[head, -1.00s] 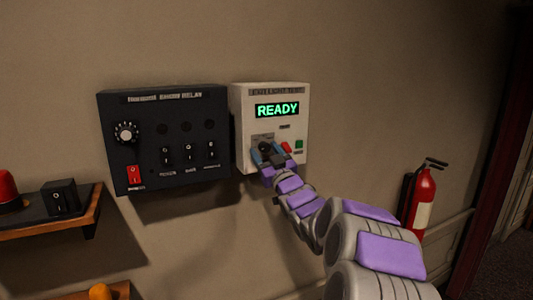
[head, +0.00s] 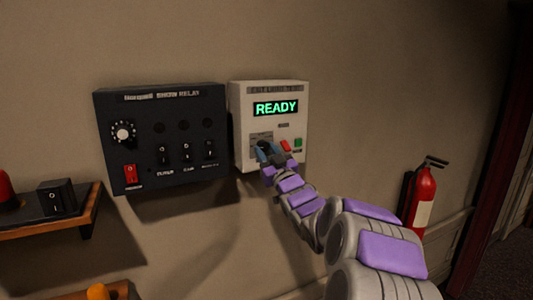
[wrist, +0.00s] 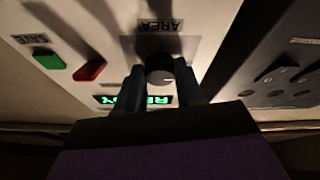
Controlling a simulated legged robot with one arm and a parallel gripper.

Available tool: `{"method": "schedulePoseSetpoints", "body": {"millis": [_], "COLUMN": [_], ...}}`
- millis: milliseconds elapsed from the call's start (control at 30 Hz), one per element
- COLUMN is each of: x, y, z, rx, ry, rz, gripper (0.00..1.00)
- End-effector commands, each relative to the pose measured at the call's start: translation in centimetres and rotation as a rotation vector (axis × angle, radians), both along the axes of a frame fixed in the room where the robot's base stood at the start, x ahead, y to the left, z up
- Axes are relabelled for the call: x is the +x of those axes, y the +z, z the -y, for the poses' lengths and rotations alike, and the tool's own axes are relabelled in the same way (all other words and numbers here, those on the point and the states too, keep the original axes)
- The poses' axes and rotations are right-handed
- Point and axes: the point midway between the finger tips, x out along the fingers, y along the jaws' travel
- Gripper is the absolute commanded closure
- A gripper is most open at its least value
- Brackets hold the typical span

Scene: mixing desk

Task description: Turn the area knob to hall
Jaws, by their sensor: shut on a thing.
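The area knob (wrist: 160,74) is a round dark knob on a pale plate, under the label "AREA", which appears upside down in the wrist view. It belongs to the white wall box (head: 246,100), whose green display (head: 276,108) reads "READY". My gripper (head: 268,151) reaches up to the lower left of this box. In the wrist view its two blue-grey fingers (wrist: 160,80) are shut on the knob, one on each side. I cannot make out the position marks around the knob or which way it points.
A red button (head: 285,145) and a green button (head: 298,143) sit close right of my gripper. A black relay panel (head: 195,112) with a dial and several switches hangs to the left. A wooden shelf (head: 40,230) and a fire extinguisher (head: 421,195) are farther off.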

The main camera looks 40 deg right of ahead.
Motion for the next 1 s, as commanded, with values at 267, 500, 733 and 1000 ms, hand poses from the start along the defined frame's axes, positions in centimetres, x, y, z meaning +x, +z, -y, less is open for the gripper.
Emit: {"method": "schedulePoseSetpoints", "body": {"millis": [267,500,733,1000], "x": [-0.1,-0.05,-0.15,-0.14], "y": [0.38,0.38,0.61,0.7], "z": [-0.12,-0.26,-0.35,-0.35], "rx": [0.121,0.313,0.499,0.658], "ry": [-0.001,0.001,0.001,-0.002], "rz": [0.038,0.085,0.132,0.171], "gripper": [0.94,0.94,0.94,0.94]}}
